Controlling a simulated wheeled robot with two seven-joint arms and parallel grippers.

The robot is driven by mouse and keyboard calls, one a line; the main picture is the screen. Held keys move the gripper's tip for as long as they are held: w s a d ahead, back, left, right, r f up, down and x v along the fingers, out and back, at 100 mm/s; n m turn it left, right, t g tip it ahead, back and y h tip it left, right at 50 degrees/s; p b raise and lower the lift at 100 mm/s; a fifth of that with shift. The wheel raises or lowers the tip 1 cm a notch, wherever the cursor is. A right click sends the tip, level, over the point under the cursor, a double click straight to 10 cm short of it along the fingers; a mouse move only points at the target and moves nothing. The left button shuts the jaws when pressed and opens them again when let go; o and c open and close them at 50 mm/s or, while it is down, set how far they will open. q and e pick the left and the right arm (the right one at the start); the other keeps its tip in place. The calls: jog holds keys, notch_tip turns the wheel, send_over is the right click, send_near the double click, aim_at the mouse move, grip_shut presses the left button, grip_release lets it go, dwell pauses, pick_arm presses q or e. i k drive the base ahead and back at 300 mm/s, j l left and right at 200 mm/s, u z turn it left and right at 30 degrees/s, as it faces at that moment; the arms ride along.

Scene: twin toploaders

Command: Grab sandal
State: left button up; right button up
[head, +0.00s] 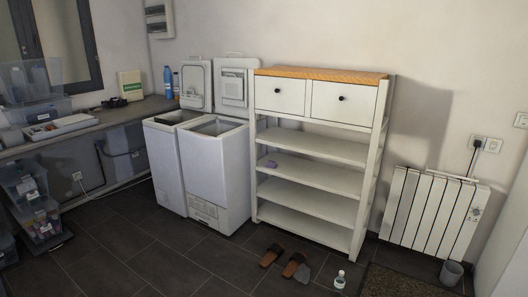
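A brown sandal (271,256) lies on the dark tiled floor in front of the white shelf unit. A second brown sandal (292,265) lies just to its right, with a small grey item (303,273) against its right side; I cannot tell what that is. Both sandals are small and far off in the head view. Neither of my grippers is in view.
Two white toploaders (215,170) with raised lids stand left of the shelf unit (312,205). A bottle (340,280) stands right of the sandals, near a dark mat (400,281), a grey bin (451,273) and a white radiator (430,212). The floor at front left is clear.

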aim_at(272, 253)
jog(key=i, duration=1.35)
jog(key=i+j+z, duration=0.15)
jog(key=i, duration=1.15)
